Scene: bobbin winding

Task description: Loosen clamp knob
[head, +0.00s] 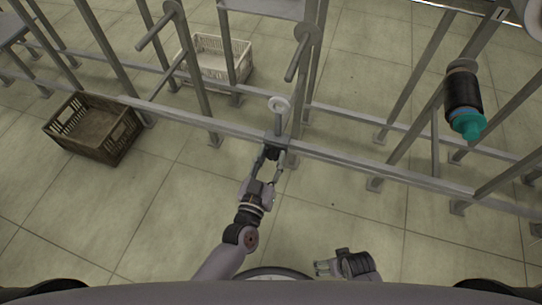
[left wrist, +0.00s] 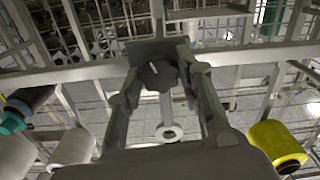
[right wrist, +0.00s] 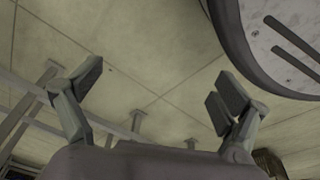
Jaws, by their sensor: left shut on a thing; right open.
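The clamp knob (left wrist: 158,75) is a dark, lobed knob on a block at the grey frame rail, in the left wrist view. In the head view the dark clamp (head: 276,141) is on the rail near the middle. My left gripper (head: 270,159) reaches up to it from below; in the left wrist view its fingers (left wrist: 161,82) are on either side of the knob, shut on it. My right gripper (head: 321,268) is low, near my base, away from the frame. In the right wrist view its fingers (right wrist: 155,95) are spread and empty.
A grey rail (head: 340,160) runs across, with posts and arms. A pale ring (head: 279,104) on a short rod is just beyond the clamp. A black bobbin with teal end (head: 464,100) hangs right. A brown crate (head: 98,128) and white crate (head: 218,62) stand on the floor.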

